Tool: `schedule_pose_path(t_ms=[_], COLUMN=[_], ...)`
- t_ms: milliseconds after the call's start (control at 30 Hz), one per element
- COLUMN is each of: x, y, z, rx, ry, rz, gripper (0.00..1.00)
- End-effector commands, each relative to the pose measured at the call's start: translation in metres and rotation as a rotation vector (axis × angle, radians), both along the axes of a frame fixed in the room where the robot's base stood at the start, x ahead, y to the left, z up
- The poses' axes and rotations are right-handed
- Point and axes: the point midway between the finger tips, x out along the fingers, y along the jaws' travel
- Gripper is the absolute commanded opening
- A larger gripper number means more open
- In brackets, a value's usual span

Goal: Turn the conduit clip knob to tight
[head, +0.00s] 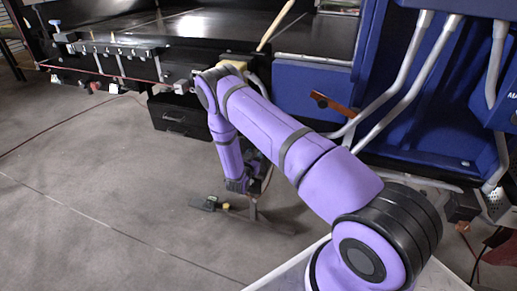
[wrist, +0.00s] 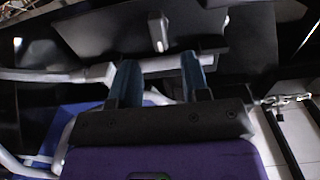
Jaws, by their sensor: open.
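A grey conduit (wrist: 60,75) runs across behind the fingers. In the head view my gripper (head: 238,186) hangs low at the end of my purple arm; its fingers are too small to make out. An orange-brown lever (head: 337,108) with a dark end sits by pale pipes.
A black conveyor (head: 130,50) with small fittings along its edge stands at the back left. A blue machine housing (head: 305,90) with pale pipes (head: 405,85) stands at the right. A dark bar (head: 245,217) lies low near my gripper. The grey floor (head: 90,210) is open at left.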

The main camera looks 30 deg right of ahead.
Motion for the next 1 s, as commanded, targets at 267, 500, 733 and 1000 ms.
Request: schedule_pose_path(t_ms=[267, 500, 733, 1000], x=[0.026, 0.033, 0.033, 0.033], y=[-0.033, -0.042, -0.042, -0.042], z=[0.000, 0.000, 0.000, 0.000], rx=[0.000, 0.000, 0.001, 0.001], ry=[-0.001, 0.000, 0.001, 0.001], rz=[0.000, 0.000, 0.001, 0.001], gripper=[0.43, 0.43, 0.43, 0.00])
